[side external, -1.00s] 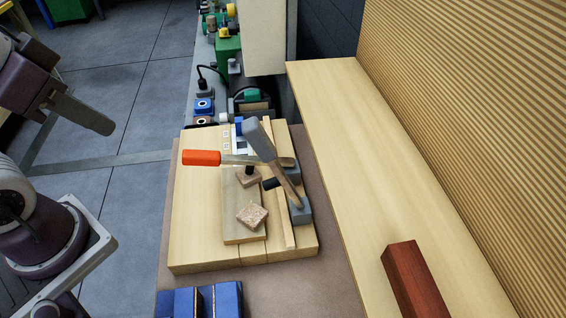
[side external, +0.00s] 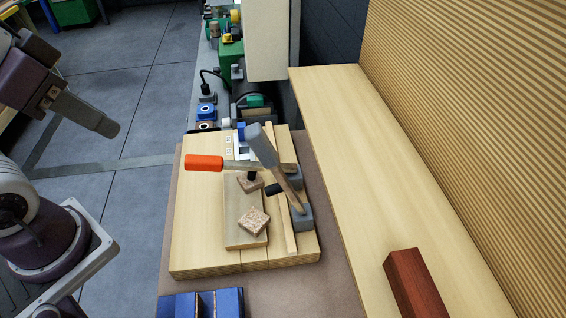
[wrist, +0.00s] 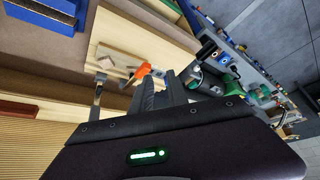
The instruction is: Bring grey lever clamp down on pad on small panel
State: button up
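The grey lever clamp (side external: 262,146) stands with its grey handle raised and its wooden lever slanting down to a grey base at the board's right side. The small panel (side external: 240,232) lies flat on the pale board. A speckled square pad (side external: 253,221) rests on its near part, with the raised lever clear of it. A second clamp with an orange handle (side external: 204,163) lies level over another pad (side external: 249,185). My gripper (side external: 112,130) hangs left of the board, away from the clamps. In the wrist view my gripper's dark fingers (wrist: 160,80) look apart and empty.
Blue blocks (side external: 201,303) sit at the front edge of the bench. A long pale plank (side external: 335,130) and a dark red block (side external: 412,280) are to the right. Green machines (side external: 230,52) stand behind. Open floor separates my gripper from the bench.

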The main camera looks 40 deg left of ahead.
jog(key=o, duration=0.4)
notch_tip(320, 180, up, 9)
jog(key=shift+w+f, duration=0.1)
jog(key=shift+f, duration=0.1)
jog(key=r+n+g, duration=0.1)
jog(key=n+g, duration=0.5)
jog(key=n, duration=2.1)
send_over(261, 127)
notch_tip(261, 127, down, 11)
jog(key=shift+f, duration=0.15)
jog(key=shift+c, duration=0.5)
